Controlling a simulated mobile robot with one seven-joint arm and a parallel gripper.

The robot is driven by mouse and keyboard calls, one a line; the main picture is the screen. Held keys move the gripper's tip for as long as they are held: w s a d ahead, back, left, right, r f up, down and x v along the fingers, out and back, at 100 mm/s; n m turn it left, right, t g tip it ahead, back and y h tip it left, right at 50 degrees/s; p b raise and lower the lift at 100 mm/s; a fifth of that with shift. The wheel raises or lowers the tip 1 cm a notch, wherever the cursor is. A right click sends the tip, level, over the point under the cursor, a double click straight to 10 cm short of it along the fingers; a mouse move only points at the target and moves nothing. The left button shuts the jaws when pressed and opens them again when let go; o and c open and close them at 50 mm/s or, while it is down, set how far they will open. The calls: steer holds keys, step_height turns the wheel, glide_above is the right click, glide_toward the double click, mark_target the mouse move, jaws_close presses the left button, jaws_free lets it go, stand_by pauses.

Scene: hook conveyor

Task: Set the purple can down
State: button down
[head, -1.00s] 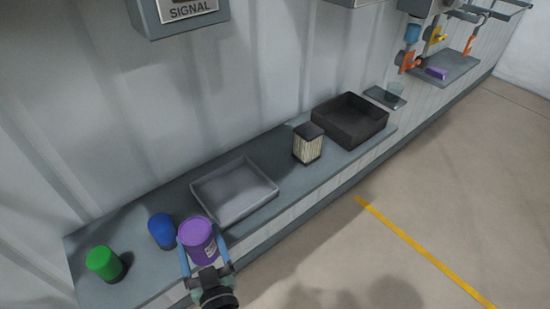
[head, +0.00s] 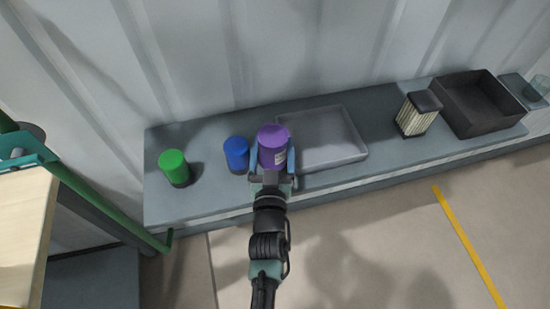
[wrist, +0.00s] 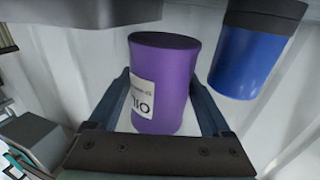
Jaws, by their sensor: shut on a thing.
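The purple can (head: 272,142) is between the two fingers of my gripper (head: 272,160), which is shut on it. In the wrist view the purple can (wrist: 165,85) stands roughly upright between the fingers (wrist: 165,108), with a white label marked "OIL" facing the camera side. In the head view the can overlaps the shelf (head: 215,205) between the blue can and the grey tray. I cannot tell whether its base touches the shelf.
A blue can (head: 236,154) stands close to the left of the purple can, and a green can (head: 174,167) farther left. The shallow grey tray (head: 338,160) is close on the right. A filter-like block (head: 415,116) and a dark bin (head: 482,108) stand farther right.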

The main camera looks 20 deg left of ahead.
mark_target(273, 157)
steer(key=shift+w+f+b, duration=0.1)
steer(key=shift+f+b, duration=0.35)
steer(key=shift+f, duration=1.3)
steer(key=shift+f, duration=0.15)
steer(key=shift+c, duration=0.8)
jaws_free()
steer(key=shift+f, duration=0.1)
steer(key=shift+o, duration=0.8)
